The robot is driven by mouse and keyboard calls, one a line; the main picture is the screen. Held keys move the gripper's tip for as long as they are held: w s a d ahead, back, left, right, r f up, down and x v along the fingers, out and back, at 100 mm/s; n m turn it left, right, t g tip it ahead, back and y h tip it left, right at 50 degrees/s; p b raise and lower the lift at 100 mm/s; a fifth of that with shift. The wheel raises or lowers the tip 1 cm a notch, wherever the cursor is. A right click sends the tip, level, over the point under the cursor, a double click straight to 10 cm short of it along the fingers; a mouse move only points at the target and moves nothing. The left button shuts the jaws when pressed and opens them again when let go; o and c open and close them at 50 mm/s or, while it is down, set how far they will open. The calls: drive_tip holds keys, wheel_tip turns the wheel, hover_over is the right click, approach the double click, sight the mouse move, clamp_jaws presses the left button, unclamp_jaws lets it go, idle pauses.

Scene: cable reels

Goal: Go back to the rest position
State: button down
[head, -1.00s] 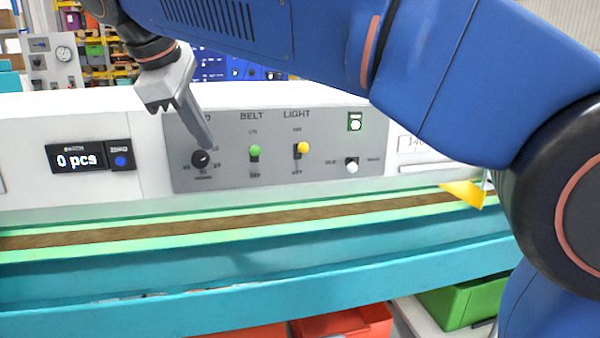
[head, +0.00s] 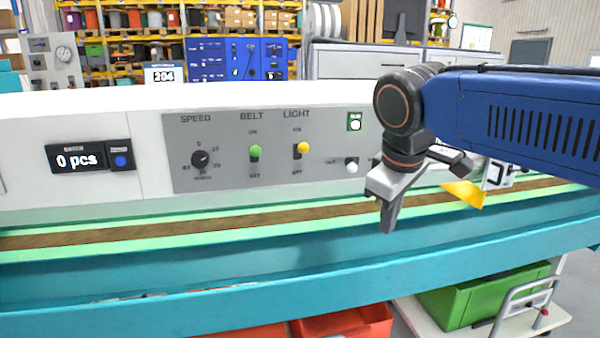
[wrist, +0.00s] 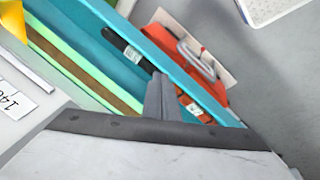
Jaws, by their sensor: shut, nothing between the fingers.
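My gripper (head: 388,222) is shut and empty in the head view, pointing down in front of the right part of the white machine, above the belt channel. The grey control panel (head: 225,175) stands to its left, clear of the arm. It bears a black speed knob (head: 200,159), a green belt switch (head: 254,152), a yellow light switch (head: 302,149) and a white switch (head: 351,166). In the wrist view the closed fingers (wrist: 160,95) show over the teal frame, touching nothing that I can make out.
The teal conveyor frame (head: 200,310) runs across the front with a brown belt (head: 130,232). A yellow piece (head: 465,194) is right of my gripper. Red and green bins (head: 480,300) stand below. The counter (head: 77,161) reads 0 pcs. Space before the panel is free.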

drive_tip(key=s+d+f+m, duration=0.4)
drive_tip(key=s+d+f, duration=0.2)
drive_tip(key=f, duration=0.3)
drive_tip(key=s+d+f+m, duration=0.4)
drive_tip(key=s+d+f, duration=0.2)
drive_tip(key=s+f, duration=0.2)
wheel_tip(320, 180, down, 2)
drive_tip(key=shift+f+m+t+y, duration=0.1)
drive_tip(key=shift+m+t+y, duration=0.2)
drive_tip(key=shift+y, duration=0.1)
